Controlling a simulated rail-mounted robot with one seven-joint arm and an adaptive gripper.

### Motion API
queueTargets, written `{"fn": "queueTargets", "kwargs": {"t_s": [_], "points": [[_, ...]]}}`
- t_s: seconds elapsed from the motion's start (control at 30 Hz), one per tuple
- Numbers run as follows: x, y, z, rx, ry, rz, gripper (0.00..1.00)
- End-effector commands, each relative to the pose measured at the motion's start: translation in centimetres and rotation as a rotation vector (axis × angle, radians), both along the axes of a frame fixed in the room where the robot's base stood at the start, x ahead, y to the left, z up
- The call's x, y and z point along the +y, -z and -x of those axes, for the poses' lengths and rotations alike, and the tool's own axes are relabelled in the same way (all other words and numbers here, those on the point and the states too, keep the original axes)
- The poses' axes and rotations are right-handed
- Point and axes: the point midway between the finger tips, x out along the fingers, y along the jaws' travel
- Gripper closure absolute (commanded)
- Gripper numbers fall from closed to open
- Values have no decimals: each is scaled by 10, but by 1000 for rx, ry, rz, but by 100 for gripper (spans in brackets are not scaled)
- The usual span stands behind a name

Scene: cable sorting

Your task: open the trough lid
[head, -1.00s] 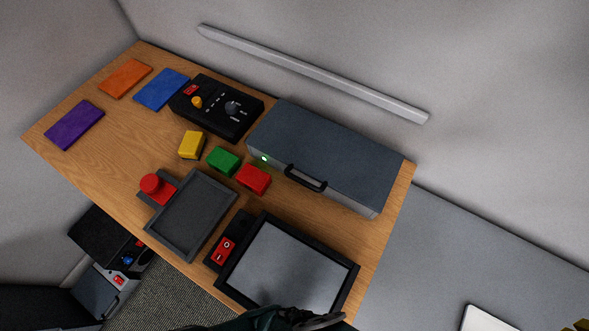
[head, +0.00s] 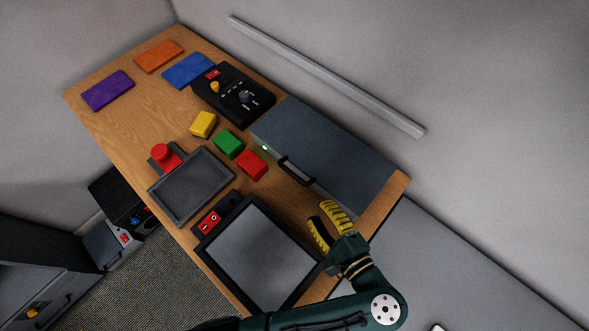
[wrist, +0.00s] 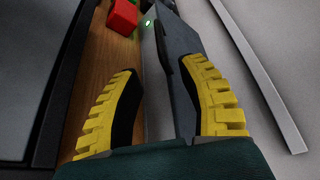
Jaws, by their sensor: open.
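The trough is a long grey box with a flat dark blue-grey lid (head: 335,150) at the back right of the wooden table. The lid is shut. A black handle (head: 296,170) is on its front edge, and a small green light (head: 265,148) glows at the front left. My gripper (head: 324,220) has yellow ridged fingers, open and empty, in front of the trough's right part, to the right of and below the handle in the head view. In the wrist view, the fingers (wrist: 168,82) are spread, and the right one overlaps the dark lid and handle area.
A black-framed panel (head: 205,250) lies left of my gripper, with a red switch (head: 209,222) beside it. Red (head: 252,164), green (head: 228,144) and yellow (head: 203,124) blocks sit left of the trough. A rail (head: 325,75) runs along the wall behind.

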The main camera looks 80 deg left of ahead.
Motion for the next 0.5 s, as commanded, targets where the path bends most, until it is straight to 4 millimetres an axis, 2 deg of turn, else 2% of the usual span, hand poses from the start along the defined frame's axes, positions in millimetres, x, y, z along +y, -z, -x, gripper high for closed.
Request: {"fn": "queueTargets", "kwargs": {"t_s": [0.3, 0.5], "points": [[74, 19, 20, -1, -6, 1, 59], [115, 28, 30, -3, -4, 1, 59]]}}
